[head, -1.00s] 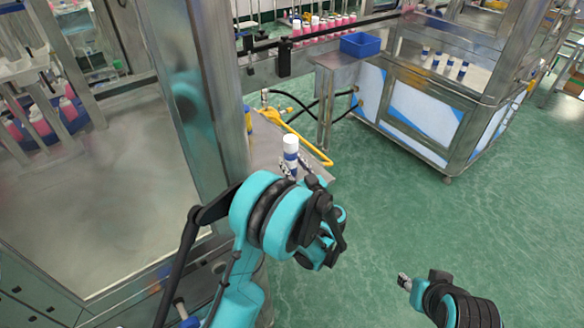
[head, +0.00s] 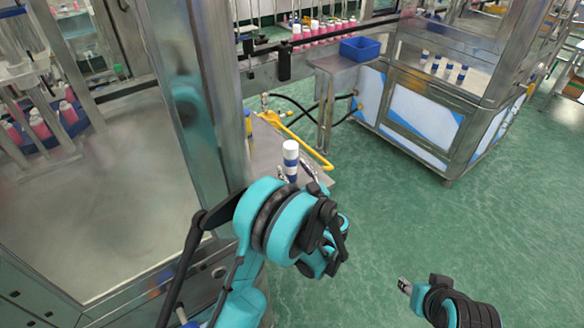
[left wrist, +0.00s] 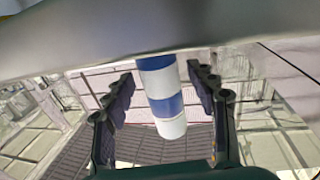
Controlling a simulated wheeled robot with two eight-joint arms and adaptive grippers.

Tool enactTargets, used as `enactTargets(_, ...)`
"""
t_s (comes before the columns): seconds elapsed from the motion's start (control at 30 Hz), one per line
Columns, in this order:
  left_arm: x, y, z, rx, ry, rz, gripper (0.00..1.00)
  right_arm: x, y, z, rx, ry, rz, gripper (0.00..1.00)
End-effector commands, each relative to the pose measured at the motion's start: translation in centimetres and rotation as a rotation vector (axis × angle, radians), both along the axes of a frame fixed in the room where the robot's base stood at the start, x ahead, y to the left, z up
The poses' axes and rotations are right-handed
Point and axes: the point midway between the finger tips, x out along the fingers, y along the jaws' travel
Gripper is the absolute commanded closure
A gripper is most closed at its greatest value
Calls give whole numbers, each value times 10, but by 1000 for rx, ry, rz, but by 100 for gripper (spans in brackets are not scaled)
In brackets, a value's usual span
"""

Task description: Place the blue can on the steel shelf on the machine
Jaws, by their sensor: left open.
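The blue and white can (head: 290,162) stands upright with its white cap up, at the steel shelf (head: 264,150) on the machine's right side. My left gripper (head: 301,175) is at the can's lower part, and my arm partly hides the can's base and the fingers. In the left wrist view the can (left wrist: 162,92) appears upside down between the two dark fingers of the left gripper (left wrist: 166,110). The fingers are open, with gaps on both sides of the can. My right gripper (head: 405,286) is low at the right, away from the can; its fingers are too small to read.
A steel machine post (head: 205,130) rises just left of the shelf. A yellow bent bar (head: 300,143) and black hoses run behind it. A blue bin (head: 360,47) and several similar cans (head: 436,64) are farther back. The green floor at right is clear.

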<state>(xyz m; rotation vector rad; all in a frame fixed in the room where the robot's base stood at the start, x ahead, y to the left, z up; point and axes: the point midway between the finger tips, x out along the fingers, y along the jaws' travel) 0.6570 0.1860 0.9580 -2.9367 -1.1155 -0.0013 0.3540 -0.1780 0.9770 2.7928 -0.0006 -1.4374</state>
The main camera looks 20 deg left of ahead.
Motion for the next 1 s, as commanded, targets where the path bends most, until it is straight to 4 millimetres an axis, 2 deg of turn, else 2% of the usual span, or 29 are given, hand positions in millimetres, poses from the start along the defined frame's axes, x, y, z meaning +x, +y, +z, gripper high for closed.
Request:
enactTargets(0.2, -37, -35, 2, 0, 0, -6, 43, 0, 0, 10, 0, 0, 0, 60)
enactTargets(0.4, -66, -60, 1, 0, 0, -4, 43, 0, 0, 16, 0, 0, 0, 60)
enactTargets(0.57, -79, -70, 1, 0, -1, -3, 43, 0, 0, 18, 0, 0, 0, 60)
enactTargets(0.63, -78, -72, 9, 2, -19, -17, 43, 0, 0, 18, 0, 0, 0, 60)
enactTargets(0.67, -76, -73, 17, 4, -34, -30, 43, 0, 0, 18, 0, 0, 0, 60)
enactTargets(0.77, -61, -77, 61, 15, -121, -125, 43, 0, 0, 18, 0, 0, 0, 60)
enactTargets(0.9, -41, -94, 148, 39, -254, -376, 43, 0, 0, 18, 0, 0, 0, 60)
enactTargets(1.0, -40, -112, 193, 52, -272, -580, 43, 0, 0, 18, 0, 0, 0, 60)
